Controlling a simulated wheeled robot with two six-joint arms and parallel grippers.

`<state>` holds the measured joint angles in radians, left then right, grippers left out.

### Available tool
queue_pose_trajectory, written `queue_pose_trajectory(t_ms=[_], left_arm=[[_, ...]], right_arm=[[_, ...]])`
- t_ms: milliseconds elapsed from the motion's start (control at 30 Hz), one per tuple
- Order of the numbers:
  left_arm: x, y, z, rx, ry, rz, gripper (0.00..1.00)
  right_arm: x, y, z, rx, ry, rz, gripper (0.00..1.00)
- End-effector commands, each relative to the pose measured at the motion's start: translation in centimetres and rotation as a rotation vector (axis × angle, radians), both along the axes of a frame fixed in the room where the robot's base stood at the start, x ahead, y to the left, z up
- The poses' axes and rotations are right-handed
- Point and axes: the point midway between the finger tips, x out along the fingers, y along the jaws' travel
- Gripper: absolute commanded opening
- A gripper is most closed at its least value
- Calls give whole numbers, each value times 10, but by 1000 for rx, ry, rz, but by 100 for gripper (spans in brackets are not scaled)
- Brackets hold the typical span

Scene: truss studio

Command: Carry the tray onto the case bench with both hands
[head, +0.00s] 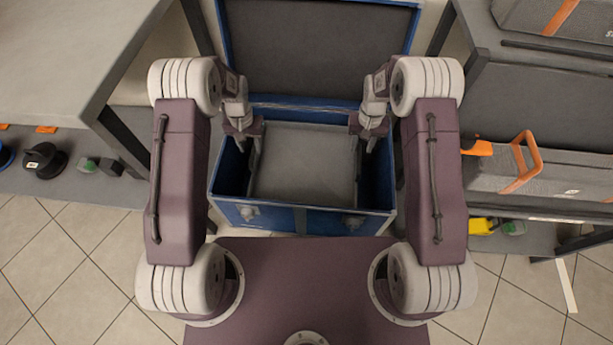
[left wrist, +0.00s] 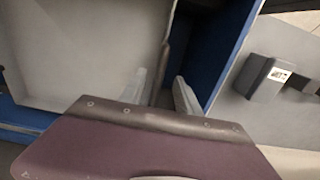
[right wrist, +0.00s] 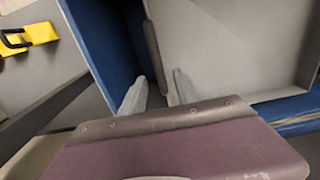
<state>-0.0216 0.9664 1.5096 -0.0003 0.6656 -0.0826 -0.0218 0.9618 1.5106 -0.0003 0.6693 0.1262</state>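The tray (head: 302,175) is grey and shallow, and it sits inside an open blue case (head: 297,219). My left gripper (head: 251,149) is at the tray's left side. In the left wrist view its two fingers (left wrist: 160,92) stand apart, one on each side of the tray's dark side edge (left wrist: 162,68). My right gripper (head: 364,147) is at the tray's right side. In the right wrist view its fingers (right wrist: 158,90) also stand apart on either side of the opposite dark edge (right wrist: 154,55). Whether any finger touches the tray is unclear.
The case's raised lid (head: 310,45) stands behind the tray. A grey table (head: 70,50) is at the left. At the right, a bench holds grey cases (head: 560,170) with orange handles. Low shelves on both sides hold small items. Tiled floor (head: 70,275) lies in front.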

Motion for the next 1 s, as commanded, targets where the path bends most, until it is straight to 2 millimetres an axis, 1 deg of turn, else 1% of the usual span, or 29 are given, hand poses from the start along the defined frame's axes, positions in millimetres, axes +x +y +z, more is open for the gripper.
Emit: queue_pose_trajectory(t_ms=[33,300,433,567,800,900,1000], left_arm=[[0,0,-10,0,1,0,39],[0,0,-6,0,0,0,39],[-1,0,-11,0,1,0,39],[-2,0,-29,0,4,0,39],[-1,0,-72,0,3,0,39],[-1,0,-84,0,2,0,39],[-1,0,-93,0,1,0,39]], right_arm=[[0,0,-10,0,1,0,37],[0,0,-6,0,0,0,37],[-1,0,-11,0,1,0,37],[-2,0,-29,-1,4,0,37],[-1,0,-72,-1,2,0,37],[-1,0,-84,-1,2,0,37],[-1,0,-93,-1,1,0,37]])
